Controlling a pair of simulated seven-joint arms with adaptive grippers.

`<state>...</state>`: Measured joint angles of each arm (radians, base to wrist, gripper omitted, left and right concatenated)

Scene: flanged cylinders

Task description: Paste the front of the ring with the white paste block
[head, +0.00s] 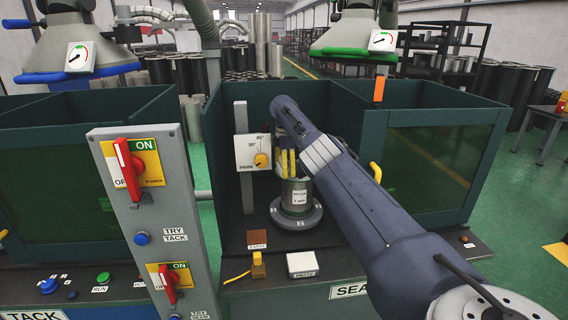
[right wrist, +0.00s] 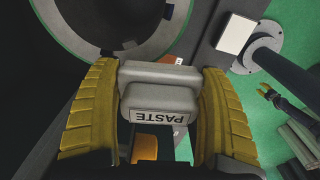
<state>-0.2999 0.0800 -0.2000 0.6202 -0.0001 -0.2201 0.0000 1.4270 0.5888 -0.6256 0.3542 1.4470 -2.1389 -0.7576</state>
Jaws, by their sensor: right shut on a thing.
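A white paste block (right wrist: 160,92), its PASTE label upside down in the right wrist view, sits between the two ribbed yellow fingers of my right gripper (right wrist: 160,78), which is shut on it. In the right wrist view a grey ring edge (right wrist: 180,28) curves around a dark opening beyond the block. I cannot tell whether block and ring touch.
A white box labelled PASTE (head: 302,265), a brown block (head: 257,239) and a yellow piece (head: 259,265) are on the front ledge. Dark green booth walls enclose the cylinder. A grey switch panel (head: 150,220) stands left, and a dial plate (head: 253,152) stands behind.

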